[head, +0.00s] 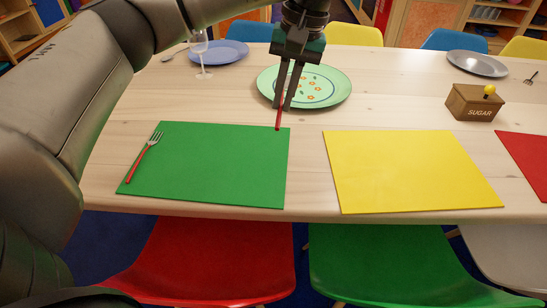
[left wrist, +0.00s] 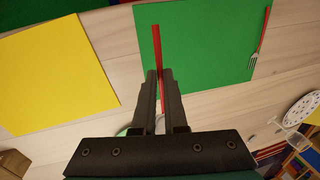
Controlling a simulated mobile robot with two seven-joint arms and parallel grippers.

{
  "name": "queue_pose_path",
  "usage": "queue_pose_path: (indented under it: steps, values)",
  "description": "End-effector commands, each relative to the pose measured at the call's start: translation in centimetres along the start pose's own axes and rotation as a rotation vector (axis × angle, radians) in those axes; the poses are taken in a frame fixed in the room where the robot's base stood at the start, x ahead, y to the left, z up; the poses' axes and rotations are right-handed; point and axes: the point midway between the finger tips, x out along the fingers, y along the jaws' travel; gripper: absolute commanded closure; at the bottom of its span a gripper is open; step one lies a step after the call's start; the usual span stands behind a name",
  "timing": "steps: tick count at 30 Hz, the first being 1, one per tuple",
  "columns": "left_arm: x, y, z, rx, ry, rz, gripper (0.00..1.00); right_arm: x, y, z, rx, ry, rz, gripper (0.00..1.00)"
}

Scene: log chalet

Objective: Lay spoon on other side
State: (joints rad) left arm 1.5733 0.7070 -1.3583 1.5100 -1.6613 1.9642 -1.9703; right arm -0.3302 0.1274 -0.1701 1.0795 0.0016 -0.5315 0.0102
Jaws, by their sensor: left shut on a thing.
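My left gripper (head: 283,107) is shut on the red handle of the spoon (head: 278,121). The handle points down past the fingertips, by the back right corner of the green placemat (head: 215,170). In the left wrist view, the spoon handle (left wrist: 156,45) sticks out between the fingers, over the green mat. The spoon's bowl is hidden, so only the red handle shows clearly. A fork (head: 142,157) with a red handle lies on the left part of the green mat. My right gripper is in neither view.
A green patterned plate (head: 337,88) sits behind the mat, partly covered by my gripper. A yellow placemat (head: 410,170) lies to the right. A wine glass (head: 199,47) stands at the back left, and a sugar box (head: 474,103) at the right. The green mat's middle is clear.

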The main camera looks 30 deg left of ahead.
Motion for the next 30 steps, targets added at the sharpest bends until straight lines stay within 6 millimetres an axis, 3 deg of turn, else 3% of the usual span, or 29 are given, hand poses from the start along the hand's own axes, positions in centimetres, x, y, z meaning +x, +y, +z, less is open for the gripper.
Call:
queue_pose_path:
  steps: [3, 7, 17, 30]
  values:
    - [-0.9, -0.2, -0.3, -0.015, -0.003, 0.000, 1.00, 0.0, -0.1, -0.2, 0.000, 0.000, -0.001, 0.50]
    - [-0.1, -0.1, -0.3, -0.018, -0.006, -0.002, 1.00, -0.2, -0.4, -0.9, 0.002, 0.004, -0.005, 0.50]
    - [5.7, 1.1, -0.3, -0.017, -0.006, -0.002, 1.00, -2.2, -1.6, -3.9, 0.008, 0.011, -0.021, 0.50]
    - [13.1, 2.5, -0.3, -0.018, -0.005, -0.003, 1.00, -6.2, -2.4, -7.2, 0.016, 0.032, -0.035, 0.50]
